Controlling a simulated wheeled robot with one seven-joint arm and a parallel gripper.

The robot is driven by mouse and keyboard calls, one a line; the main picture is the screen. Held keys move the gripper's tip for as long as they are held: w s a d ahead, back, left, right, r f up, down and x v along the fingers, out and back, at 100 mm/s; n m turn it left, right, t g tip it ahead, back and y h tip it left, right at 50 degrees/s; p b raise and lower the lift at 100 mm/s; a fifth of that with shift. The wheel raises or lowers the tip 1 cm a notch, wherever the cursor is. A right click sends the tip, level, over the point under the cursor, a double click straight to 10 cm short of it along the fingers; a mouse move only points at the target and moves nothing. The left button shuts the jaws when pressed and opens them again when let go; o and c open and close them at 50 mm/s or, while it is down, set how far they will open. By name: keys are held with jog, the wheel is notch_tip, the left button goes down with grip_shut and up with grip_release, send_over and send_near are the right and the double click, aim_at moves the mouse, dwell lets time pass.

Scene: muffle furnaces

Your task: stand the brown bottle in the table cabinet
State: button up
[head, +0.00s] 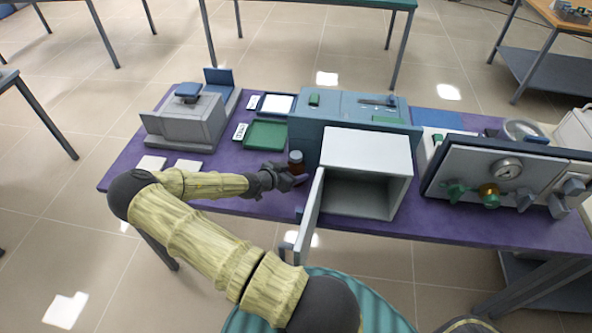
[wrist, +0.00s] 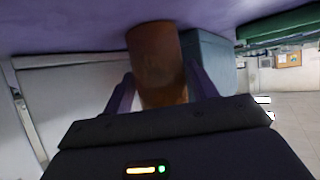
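The brown bottle (head: 296,160) stands on the purple table just left of the table cabinet, its dark cap up in the head view. It also shows in the wrist view (wrist: 155,60), between the two fingers. My gripper (head: 296,180) is low at the bottle's near side, and it shows in the wrist view (wrist: 162,85) with a finger on each side, close to the glass. I cannot tell whether the fingers press on it. The white table cabinet (head: 368,150) stands right of the bottle; its door (head: 311,215) is swung open toward me and its inside looks empty.
A blue-grey box unit (head: 340,105) stands behind the cabinet. A panel with gauge and valves (head: 500,175) is on the right. A green tray (head: 267,135) and a grey balance (head: 185,125) are on the left. The open door stands between my gripper and the cabinet opening.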

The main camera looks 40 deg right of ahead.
jog(key=c, duration=0.8)
notch_tip(320, 180, up, 28)
jog(key=shift+r, duration=0.1)
dwell(0.3)
